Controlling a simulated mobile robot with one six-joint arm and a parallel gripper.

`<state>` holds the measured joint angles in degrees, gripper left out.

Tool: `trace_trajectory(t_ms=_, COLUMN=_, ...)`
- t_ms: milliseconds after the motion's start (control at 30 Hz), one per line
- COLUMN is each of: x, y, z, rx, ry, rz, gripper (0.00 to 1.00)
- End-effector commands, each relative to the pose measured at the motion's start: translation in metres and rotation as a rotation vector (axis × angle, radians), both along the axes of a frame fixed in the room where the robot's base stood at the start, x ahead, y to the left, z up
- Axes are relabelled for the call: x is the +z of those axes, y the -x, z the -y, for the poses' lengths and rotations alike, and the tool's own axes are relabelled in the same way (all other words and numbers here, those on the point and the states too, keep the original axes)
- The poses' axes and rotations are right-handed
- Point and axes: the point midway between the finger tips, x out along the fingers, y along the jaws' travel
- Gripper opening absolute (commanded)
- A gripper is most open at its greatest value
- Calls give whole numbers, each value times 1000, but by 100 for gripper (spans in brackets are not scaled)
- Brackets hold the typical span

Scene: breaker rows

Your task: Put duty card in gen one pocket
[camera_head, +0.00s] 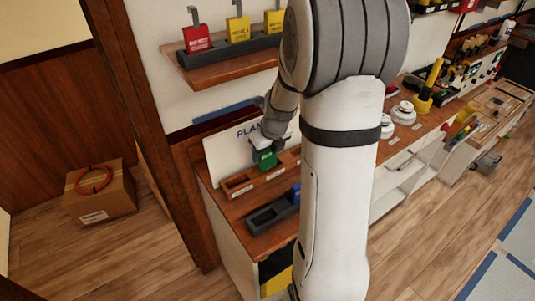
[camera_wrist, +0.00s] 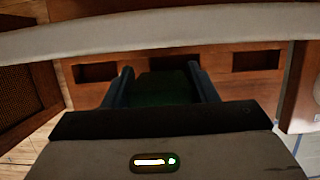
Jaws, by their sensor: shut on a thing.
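My gripper (camera_head: 266,145) is shut on a green card, taken to be the duty card (camera_head: 264,160), in front of the white board lettered "PLAN…" (camera_head: 226,149). In the wrist view the card (camera_wrist: 163,90) is dark green between the two fingers of my gripper (camera_wrist: 160,72). A wooden pocket rack (camera_head: 228,196) runs below the board; three dark openings show in the wrist view's rack (camera_wrist: 216,62). The card is in line with the middle opening. I cannot tell whether it has entered it. No pocket label is readable, so gen one is not identifiable.
A dark tray (camera_head: 262,220) with a blue card (camera_head: 295,192) lies in front of the rack. A shelf (camera_head: 215,75) above holds red and yellow tagged blocks. My arm hides the bench middle. A cardboard box (camera_head: 100,195) stands on the floor at left.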

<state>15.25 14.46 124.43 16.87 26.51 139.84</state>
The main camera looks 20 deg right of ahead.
Motion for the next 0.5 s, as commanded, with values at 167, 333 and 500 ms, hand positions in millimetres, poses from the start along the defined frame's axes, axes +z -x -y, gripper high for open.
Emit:
trace_trajectory(t_ms=167, x=1, y=-9, z=10, rx=-1, ry=0, rz=0, gripper=30)
trace_trajectory(t_ms=333, x=-10, y=-15, z=18, rx=1, ry=-1, rz=-4, gripper=30)
trace_trajectory(t_ms=500, x=-34, y=-15, z=17, rx=1, ry=0, rz=-2, gripper=30)
